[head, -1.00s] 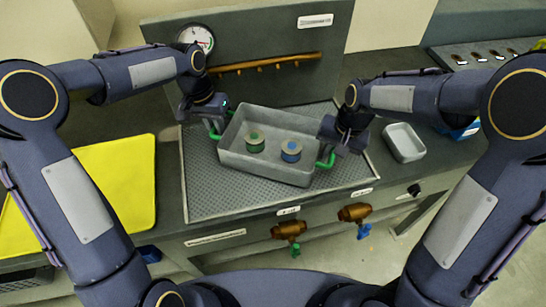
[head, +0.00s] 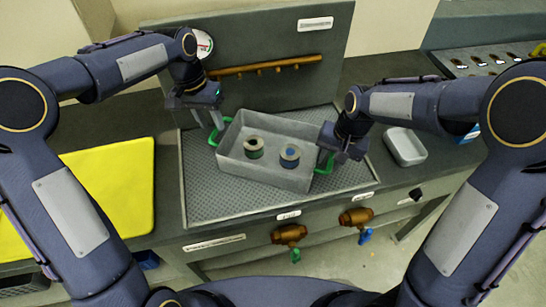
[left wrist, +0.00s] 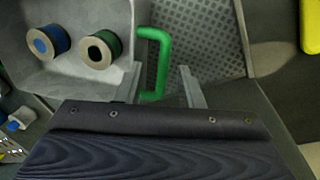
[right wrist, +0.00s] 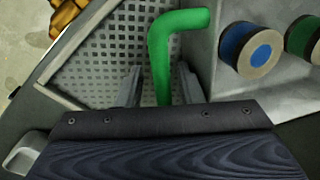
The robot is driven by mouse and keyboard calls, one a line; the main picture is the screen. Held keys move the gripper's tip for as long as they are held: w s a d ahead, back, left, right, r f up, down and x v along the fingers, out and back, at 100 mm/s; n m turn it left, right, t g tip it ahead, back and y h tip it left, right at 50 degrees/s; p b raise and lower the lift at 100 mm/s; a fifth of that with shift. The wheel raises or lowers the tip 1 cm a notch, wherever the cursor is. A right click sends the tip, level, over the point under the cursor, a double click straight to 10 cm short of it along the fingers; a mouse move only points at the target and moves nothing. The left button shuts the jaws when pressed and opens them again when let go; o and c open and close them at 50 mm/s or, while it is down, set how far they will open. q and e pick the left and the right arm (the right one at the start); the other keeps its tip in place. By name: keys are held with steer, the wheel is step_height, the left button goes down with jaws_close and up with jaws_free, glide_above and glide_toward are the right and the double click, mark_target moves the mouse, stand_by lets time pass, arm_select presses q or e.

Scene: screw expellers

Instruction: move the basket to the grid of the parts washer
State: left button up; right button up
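The grey basket (head: 262,177) rests on the perforated grid (head: 215,200) of the parts washer. It holds two spools, one with a green band (head: 254,148) and one with a blue centre (head: 290,156). My left gripper (head: 212,128) is open near the basket's left green handle (left wrist: 163,60); in the left wrist view its fingers stand apart on either side of the handle. My right gripper (head: 328,160) is open at the right green handle (right wrist: 160,65); in the right wrist view the handle lies between its spread fingers, with gaps on both sides.
A yellow mat (head: 115,190) lies left of the washer. A small grey tray (head: 405,147) stands to the right. A gauge (head: 205,44) and a brown pipe (head: 265,66) are on the back panel. Valves (head: 290,234) hang below the front edge.

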steer(key=shift+r, duration=0.25)
arm_select(q)
steer(key=r, duration=0.2)
steer(key=shift+a+r, duration=0.35)
steer(key=shift+r, duration=0.05)
arm_select(e)
step_height(320, 180, up, 11)
steer(key=d, duration=0.2)
steer(key=shift+s+r, duration=0.2)
steer(key=shift+s, duration=0.15)
arm_select(q)
steer(key=shift+r, duration=0.1)
